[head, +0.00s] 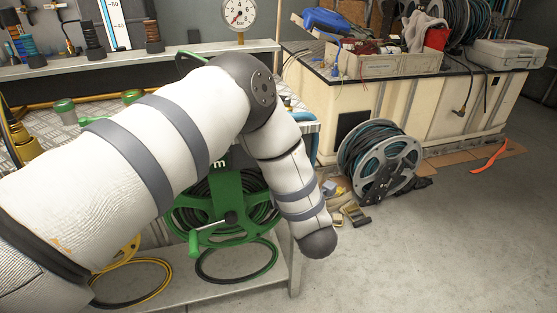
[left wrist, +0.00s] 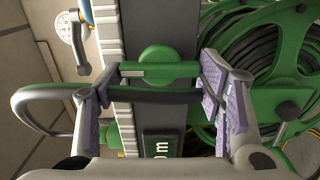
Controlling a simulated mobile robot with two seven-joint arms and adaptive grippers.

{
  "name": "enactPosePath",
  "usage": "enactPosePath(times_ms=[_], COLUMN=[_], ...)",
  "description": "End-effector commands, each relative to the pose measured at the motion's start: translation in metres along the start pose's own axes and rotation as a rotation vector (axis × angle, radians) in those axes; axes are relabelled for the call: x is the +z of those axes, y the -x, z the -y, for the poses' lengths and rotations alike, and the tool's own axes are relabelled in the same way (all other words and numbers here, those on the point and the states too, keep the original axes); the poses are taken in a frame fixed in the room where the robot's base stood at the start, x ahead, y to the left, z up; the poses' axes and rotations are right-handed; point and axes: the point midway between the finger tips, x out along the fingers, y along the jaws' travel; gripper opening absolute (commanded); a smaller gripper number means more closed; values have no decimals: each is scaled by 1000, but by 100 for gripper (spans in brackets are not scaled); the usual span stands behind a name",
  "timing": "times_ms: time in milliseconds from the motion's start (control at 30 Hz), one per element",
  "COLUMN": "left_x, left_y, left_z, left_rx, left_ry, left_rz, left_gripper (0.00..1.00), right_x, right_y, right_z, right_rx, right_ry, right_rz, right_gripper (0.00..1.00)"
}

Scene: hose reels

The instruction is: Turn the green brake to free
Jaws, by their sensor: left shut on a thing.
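The green brake (left wrist: 158,68) shows in the left wrist view as a round green knob with a green bar across it, on a grey post. My left gripper (left wrist: 162,84) has one finger at each end of the bar and is shut on it. The bar lies crosswise in the picture. The green hose reel (left wrist: 262,45) is right of the fingers; it also shows in the head view (head: 225,195), partly behind my left arm. In the head view my left arm hides the brake and my left gripper. My right gripper is in neither view.
A dark curved hose (left wrist: 45,92) loops left of the fingers and passes close by the bar. A loose reel (head: 380,160) stands on the floor at right, near small litter and a long cluttered bench (head: 400,105). The floor at lower right is clear.

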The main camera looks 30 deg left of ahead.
Motion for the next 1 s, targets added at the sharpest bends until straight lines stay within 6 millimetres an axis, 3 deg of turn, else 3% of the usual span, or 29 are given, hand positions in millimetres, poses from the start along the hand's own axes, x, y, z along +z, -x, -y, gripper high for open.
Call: enactPosePath(times_ms=[500, 533, 600, 1000], left_x=[0, 0, 0, 1], left_y=[-1, -1, 0, 7], left_z=[-2, -2, -1, 0], left_rx=[4, 4, 4, 0], left_ry=[22, 22, 22, 18], left_rz=[0, 0, 0, 2], left_gripper=[34, 64, 80, 82], right_x=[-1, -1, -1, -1], right_y=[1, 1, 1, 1], right_z=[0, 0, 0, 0], right_rx=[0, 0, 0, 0], right_ry=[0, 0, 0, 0], right_rz=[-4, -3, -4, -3], right_gripper=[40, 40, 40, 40])
